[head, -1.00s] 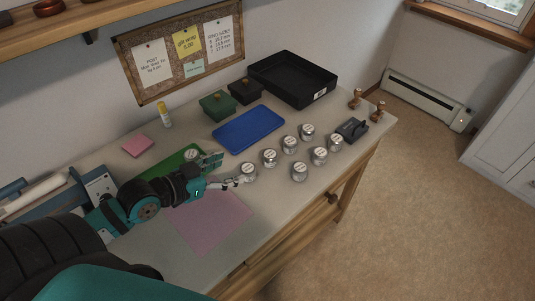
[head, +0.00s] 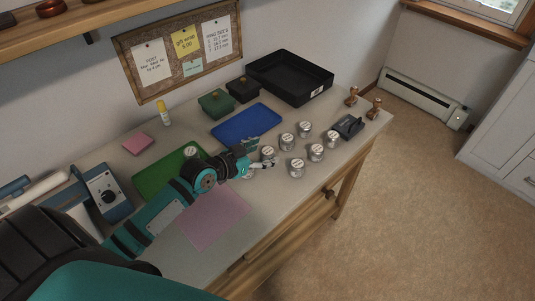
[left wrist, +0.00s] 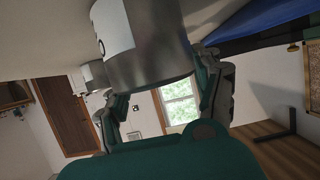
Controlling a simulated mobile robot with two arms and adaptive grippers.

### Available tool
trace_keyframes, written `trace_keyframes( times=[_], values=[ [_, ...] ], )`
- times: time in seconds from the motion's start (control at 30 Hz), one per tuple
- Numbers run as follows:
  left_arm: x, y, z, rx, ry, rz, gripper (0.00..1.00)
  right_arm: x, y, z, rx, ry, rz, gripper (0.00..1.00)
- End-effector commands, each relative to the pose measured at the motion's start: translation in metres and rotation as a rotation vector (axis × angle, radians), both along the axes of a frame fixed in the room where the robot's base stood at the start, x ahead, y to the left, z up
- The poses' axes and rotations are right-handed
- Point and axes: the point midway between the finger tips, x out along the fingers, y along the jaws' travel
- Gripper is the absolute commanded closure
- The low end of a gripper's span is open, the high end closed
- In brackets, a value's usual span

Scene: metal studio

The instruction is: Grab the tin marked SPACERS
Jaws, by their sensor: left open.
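Several small round metal tins with white lids stand on the workbench; their labels are too small to read, so I cannot tell which is marked SPACERS. My left gripper (head: 259,155) is open, with its fingers at either side of one tin (head: 267,152) in the front group. In the left wrist view that tin (left wrist: 155,45) looms large between the finger ends of the gripper (left wrist: 163,85); contact cannot be told. Others stand to the right, such as a tin (head: 297,168) near the front edge. My right gripper is not seen.
One tin (head: 190,152) sits on a green tray (head: 155,180). A blue tray (head: 246,123), a black bin (head: 290,78), small dark boxes (head: 216,103) and a black stapler-like object (head: 348,126) stand around. A pink sheet (head: 213,220) lies below my arm.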

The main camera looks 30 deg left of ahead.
Motion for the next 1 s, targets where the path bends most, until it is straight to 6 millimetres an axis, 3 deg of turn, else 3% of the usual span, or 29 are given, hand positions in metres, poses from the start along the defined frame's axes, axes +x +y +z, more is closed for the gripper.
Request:
trace_keyframes(
  times=[0.13, 0.43, 0.9, 1.0],
  values=[
    [0.018, -0.005, -0.007, -0.003, -0.001, 0.001, 0.32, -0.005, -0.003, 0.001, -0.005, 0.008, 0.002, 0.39],
    [0.022, -0.006, -0.010, -0.001, 0.000, 0.000, 0.32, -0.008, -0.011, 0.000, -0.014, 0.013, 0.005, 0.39],
    [0.022, -0.006, -0.009, -0.001, 0.000, 0.000, 0.93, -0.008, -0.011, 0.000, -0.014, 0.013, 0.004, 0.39],
    [0.022, -0.006, -0.009, -0.001, -0.001, 0.001, 0.94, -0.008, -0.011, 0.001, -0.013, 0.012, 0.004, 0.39]
  ],
)
